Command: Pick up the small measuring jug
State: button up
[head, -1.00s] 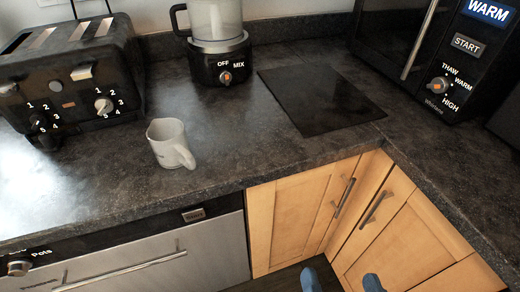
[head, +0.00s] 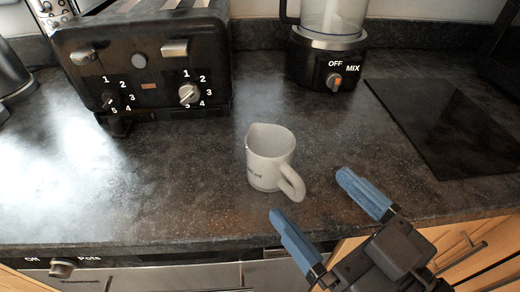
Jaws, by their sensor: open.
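The small measuring jug (head: 268,158) is pale grey-white with a spout and dark lettering. It stands upright on the dark countertop near its front edge, with its handle toward the lower right. My gripper (head: 312,199) has two blue fingers spread apart with nothing between them. It is in front and to the right of the jug, its fingertips near the counter edge. The fingers appear apart from the jug.
A black toaster (head: 140,65) stands behind and left of the jug. A blender (head: 328,45) stands at the back right. A flat black panel (head: 445,125) lies on the countertop (head: 180,185) at right. The counter around the jug is clear. Drawers and cupboards are below the front edge.

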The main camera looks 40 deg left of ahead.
aim_at(284, 168)
jog(key=x, duration=0.2)
jog(key=shift+a+r+p, duration=0.1)
jog(key=shift+a+p, duration=0.2)
jog(key=shift+f+p+x, duration=0.2)
jog(key=shift+p+x, duration=0.2)
jog(key=shift+x, duration=0.95)
jog(key=shift+f+p+x, duration=0.15)
jog(key=shift+p+x, duration=0.25)
jog(key=shift+x, duration=0.95)
jog(key=shift+c, duration=0.4)
jog(key=c, duration=1)
